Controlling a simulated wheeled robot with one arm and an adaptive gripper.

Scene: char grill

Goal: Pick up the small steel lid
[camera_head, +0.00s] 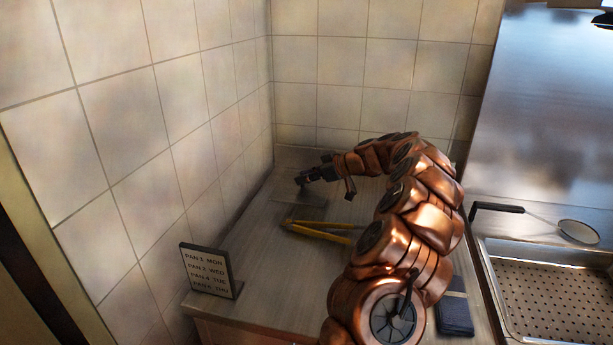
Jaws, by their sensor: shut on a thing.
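A small grey steel lid (311,197) shows as a flat, thin shape at the back left of the counter, near the tiled corner. My gripper (302,181) is at the lid, reaching over it from the right with its fingers shut on it. The fingers are small and dark here, and the grip point is partly hidden. I cannot tell whether the lid touches the counter.
Yellow-handled tongs (318,230) lie just in front of the lid. A sign (208,271) stands at the front left. A dark block (455,315) is at the front right. A strainer (540,219) and a perforated pan (560,300) are to the right. Tiled walls close the back and left.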

